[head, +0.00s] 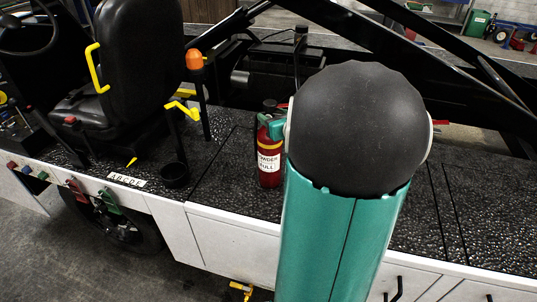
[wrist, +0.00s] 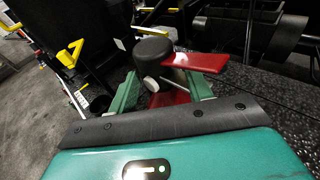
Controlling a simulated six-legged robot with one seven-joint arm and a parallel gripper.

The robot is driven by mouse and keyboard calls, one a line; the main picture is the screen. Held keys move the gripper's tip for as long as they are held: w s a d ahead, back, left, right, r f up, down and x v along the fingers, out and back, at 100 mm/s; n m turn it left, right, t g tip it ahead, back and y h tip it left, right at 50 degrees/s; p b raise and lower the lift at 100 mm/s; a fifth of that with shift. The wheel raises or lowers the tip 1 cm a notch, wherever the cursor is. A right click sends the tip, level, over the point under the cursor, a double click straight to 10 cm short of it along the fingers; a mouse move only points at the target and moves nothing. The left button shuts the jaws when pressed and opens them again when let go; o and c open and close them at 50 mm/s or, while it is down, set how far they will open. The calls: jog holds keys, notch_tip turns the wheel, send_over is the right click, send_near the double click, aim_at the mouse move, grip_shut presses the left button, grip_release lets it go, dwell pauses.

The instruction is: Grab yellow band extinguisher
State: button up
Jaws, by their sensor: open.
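The red extinguisher (head: 268,172) stands upright on the black deck in the head view, with a white label and a thin yellowish band above it. My gripper (head: 274,127) is at its upper part, and my arm hides its right side. In the wrist view my gripper (wrist: 163,84) is open, with one teal finger on each side of the extinguisher's top. The extinguisher's red handle (wrist: 195,62) sticks out above the right finger. Some red of its body (wrist: 168,98) shows between the fingers. I cannot tell whether the fingers touch it.
A black seat (head: 142,65) with yellow levers stands left, with an orange beacon (head: 194,59) beside it. A small black cup (head: 174,175) sits on the deck left of the extinguisher. Black beams (head: 455,60) cross behind. The deck's white-sided front edge (head: 235,225) is near.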

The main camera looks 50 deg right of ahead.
jog(key=shift+x, duration=1.05)
jog(key=shift+c, duration=0.2)
grip_shut()
jog(key=shift+r, duration=0.1)
dwell(0.3)
